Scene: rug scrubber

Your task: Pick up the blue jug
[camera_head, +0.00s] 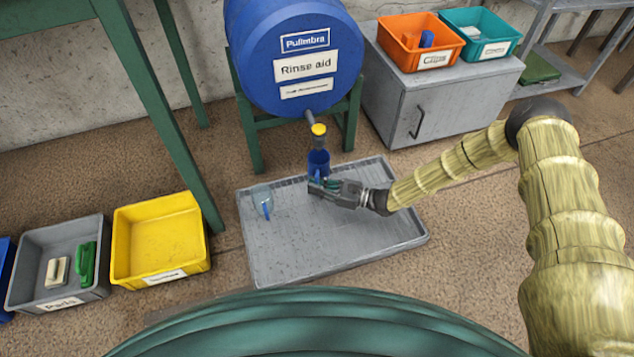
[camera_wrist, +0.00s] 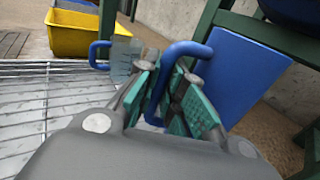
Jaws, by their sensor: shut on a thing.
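The blue jug (camera_head: 318,160) is at the back of the grey tray (camera_head: 340,255), just below the yellow-tipped tap of the drum. Its blue body (camera_wrist: 238,72) and looped handle fill the middle of the wrist view. My gripper (camera_head: 325,186) reaches in from the right in the head view. In the wrist view its green-padded fingers (camera_wrist: 175,92) are closed around the jug's handle. The fingers hide part of the handle and the jug's lower part. I cannot tell whether the jug's base touches the tray.
A clear jug with a blue handle (camera_head: 263,200) stands on the tray's left. The blue Rinse aid drum (camera_head: 290,50) sits on a green stand (camera_head: 252,135) behind. A yellow bin (camera_head: 160,245) and grey bin (camera_head: 60,262) are left. A grey cabinet (camera_head: 450,105) is back right.

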